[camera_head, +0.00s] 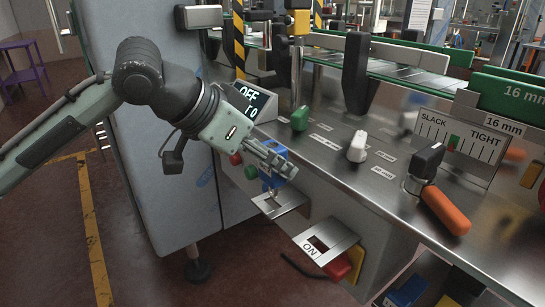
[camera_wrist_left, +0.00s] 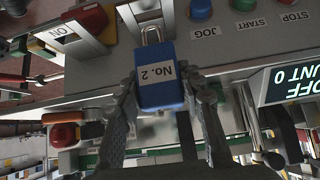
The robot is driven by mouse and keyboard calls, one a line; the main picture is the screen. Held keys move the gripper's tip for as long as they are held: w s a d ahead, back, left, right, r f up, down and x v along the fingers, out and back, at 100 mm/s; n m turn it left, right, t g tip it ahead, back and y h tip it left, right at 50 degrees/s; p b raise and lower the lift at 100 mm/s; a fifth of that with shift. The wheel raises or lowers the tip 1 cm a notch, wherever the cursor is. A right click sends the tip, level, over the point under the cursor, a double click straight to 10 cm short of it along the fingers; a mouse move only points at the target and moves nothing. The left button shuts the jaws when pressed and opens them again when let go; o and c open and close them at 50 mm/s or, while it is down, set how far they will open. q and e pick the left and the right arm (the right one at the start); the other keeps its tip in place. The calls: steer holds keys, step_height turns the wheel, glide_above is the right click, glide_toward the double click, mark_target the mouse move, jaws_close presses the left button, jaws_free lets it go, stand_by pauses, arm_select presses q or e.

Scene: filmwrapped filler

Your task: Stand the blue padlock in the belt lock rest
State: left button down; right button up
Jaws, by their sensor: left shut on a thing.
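The blue padlock (camera_wrist_left: 161,88) has a white label "No. 2", upside down in the left wrist view, and a silver shackle. It also shows in the head view (camera_head: 270,182), partly behind the fingers. My left gripper (camera_head: 282,166) is shut on its body, one finger on each side. The shackle end is beside a slotted metal plate (camera_wrist_left: 146,12) on the machine front. That plate (camera_head: 279,204) is just below the padlock in the head view. I cannot tell whether they touch. No label shows which plate is the belt lock rest. My right gripper is not in view.
A second slotted plate (camera_head: 326,241), labelled "ON", juts out to the right, with a red and yellow part under it. Red (camera_head: 235,159) and green (camera_head: 251,172) buttons sit close to the gripper. An orange-handled lever (camera_head: 446,209) stands on the panel at right.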

mark_target(265, 178)
arm_select(q)
steer(key=shift+p, duration=0.3)
stand_by(0.5)
steer(key=shift+f+b, duration=0.65)
steer(key=shift+f, duration=1.6)
steer(key=c, duration=0.9)
jaws_free()
steer(key=v, duration=1.2)
